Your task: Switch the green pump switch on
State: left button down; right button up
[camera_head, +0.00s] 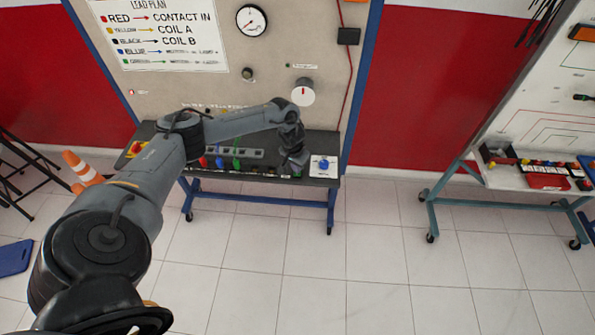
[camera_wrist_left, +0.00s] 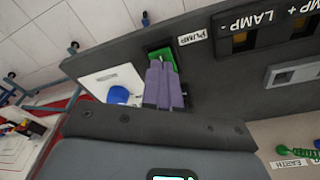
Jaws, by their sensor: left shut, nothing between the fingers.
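The green pump switch (camera_wrist_left: 164,53) sits in a dark housing on the dark bench top, beside a white PUMP label (camera_wrist_left: 191,38), in the left wrist view. My left gripper (camera_wrist_left: 163,72) is shut and empty, its two grey-purple fingers together. The fingertips overlap the lower part of the green switch; I cannot tell whether they touch it or which way it is tipped. In the head view my left gripper (camera_head: 297,160) points down over the right part of the bench (camera_head: 322,147), and it mostly hides the switch. My right gripper is not in view.
A blue knob on a white plate (camera_head: 323,166) stands just right of the gripper in the head view. Lamp terminals (camera_wrist_left: 240,40) and a green plug (camera_wrist_left: 291,150) lie on the other side. A backboard with a gauge (camera_head: 251,20) rises behind the bench.

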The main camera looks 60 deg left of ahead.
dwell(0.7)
pick_arm(q)
jog(key=shift+f+b, duration=0.4)
jog(key=shift+f, duration=0.45)
dwell(0.4)
notch_tip(320, 180, up, 3)
jog(key=p, duration=0.3)
notch_tip(320, 180, up, 4)
jog(key=p, duration=0.5)
dwell(0.5)
